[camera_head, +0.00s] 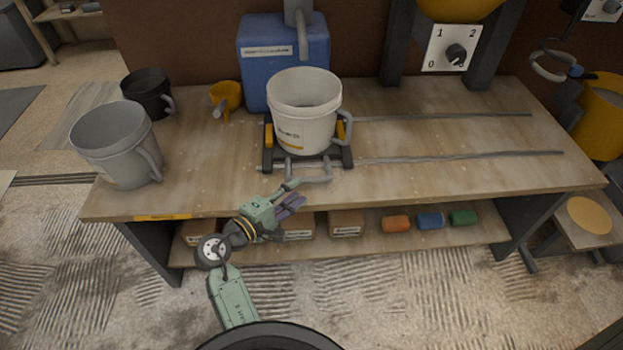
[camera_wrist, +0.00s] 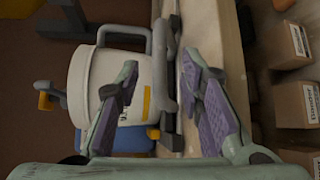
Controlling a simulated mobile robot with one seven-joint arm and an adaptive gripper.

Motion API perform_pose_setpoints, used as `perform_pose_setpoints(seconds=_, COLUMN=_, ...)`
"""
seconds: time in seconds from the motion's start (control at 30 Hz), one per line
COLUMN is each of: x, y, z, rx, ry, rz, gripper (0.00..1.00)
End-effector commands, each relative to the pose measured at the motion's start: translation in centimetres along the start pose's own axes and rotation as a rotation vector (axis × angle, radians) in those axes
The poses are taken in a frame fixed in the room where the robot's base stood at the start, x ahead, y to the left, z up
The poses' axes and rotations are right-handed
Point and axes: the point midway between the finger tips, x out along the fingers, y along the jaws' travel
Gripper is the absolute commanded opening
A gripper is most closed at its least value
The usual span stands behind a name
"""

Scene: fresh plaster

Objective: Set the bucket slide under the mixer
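The bucket slide (camera_head: 268,157) is a dark carriage with yellow blocks at the left end of two grey rails (camera_head: 450,117). A white bucket (camera_head: 303,110) stands upright on it; it also shows in the wrist view (camera_wrist: 85,85). The slide's grey bar handle (camera_head: 318,178) sticks out toward the bench's front edge. The mixer (camera_head: 455,8), a yellow body on dark legs, stands at the back right, partly out of frame. My gripper (camera_head: 297,194) is open at the handle. In the wrist view, the grey handle (camera_wrist: 165,85) appears between the spread purple-padded fingers; contact is unclear.
A grey bucket (camera_head: 112,145), a black bucket (camera_head: 146,92) and a yellow scoop (camera_head: 226,97) stand on the bench's left. A blue container (camera_head: 268,40) is behind the slide. The mixer's dial panel (camera_head: 453,48) reads 0, 1, 2. The rails run clear to the right.

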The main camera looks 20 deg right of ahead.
Motion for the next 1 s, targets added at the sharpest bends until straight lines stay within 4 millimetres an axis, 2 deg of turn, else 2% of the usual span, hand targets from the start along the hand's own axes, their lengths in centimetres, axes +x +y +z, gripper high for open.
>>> perform_pose_setpoints(seconds=0.2, x=4.2, y=0.3, z=0.0, rx=0.002, ry=0.000, rz=0.000, gripper=0.35)
perform_pose_setpoints(seconds=0.4, x=6.5, y=0.1, z=0.0, rx=0.002, ry=0.002, rz=-0.001, gripper=0.35)
perform_pose_setpoints(seconds=0.77, x=7.2, y=0.0, z=-0.1, rx=0.003, ry=0.004, rz=0.000, gripper=0.35)
perform_pose_setpoints(seconds=1.0, x=7.1, y=0.0, z=-0.1, rx=0.003, ry=0.004, rz=0.000, gripper=0.20)
